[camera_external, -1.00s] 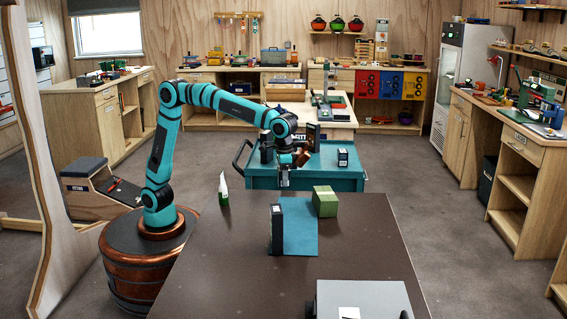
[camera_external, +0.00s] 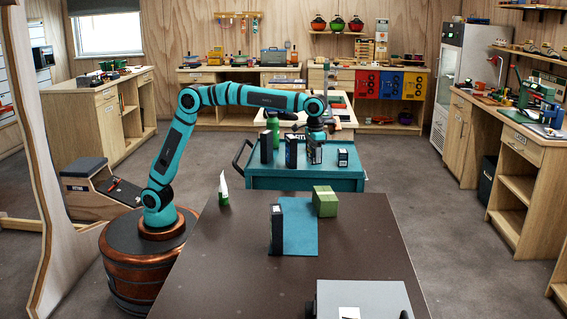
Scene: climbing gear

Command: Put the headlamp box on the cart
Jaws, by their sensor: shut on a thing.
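My gripper (camera_external: 315,139) points down over the teal cart (camera_external: 305,184), shut on a dark box (camera_external: 316,155) that I take to be the headlamp box; its label is too small to read. The held box is upright, between two other boxes in the picture. I cannot tell whether its bottom touches the cart top. The fingers are small and partly merge with the box.
On the cart stand a dark box (camera_external: 266,147), a dark blue-marked box (camera_external: 291,152), a small black box (camera_external: 343,158) and a green bottle (camera_external: 273,124). The brown table (camera_external: 350,245) in front holds a black box (camera_external: 276,229), a blue mat (camera_external: 301,235) and a green block (camera_external: 325,202).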

